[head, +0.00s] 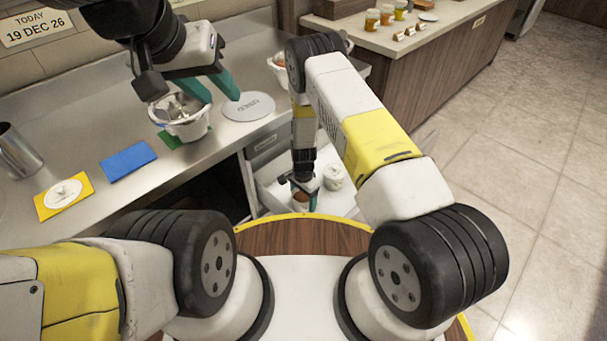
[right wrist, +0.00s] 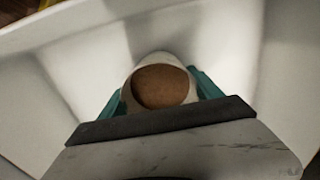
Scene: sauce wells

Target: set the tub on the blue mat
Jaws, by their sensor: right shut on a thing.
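My right gripper (head: 304,188) reaches down into an open white drawer and is shut on a small tub with brown contents (head: 301,201). In the right wrist view the tub (right wrist: 160,86) sits between the teal fingers, its round brown top facing the camera. I cannot tell whether it touches the drawer floor. The blue mat (head: 128,162) lies flat and bare on the steel counter at left.
A white container (head: 182,125) with utensils stands on a green mat. A yellow mat (head: 48,208) bears a white disc. A grey disc (head: 248,107) lies on the counter, and a metal cup (head: 17,152) stands at left. Another white tub (head: 333,177) is in the drawer (head: 340,203).

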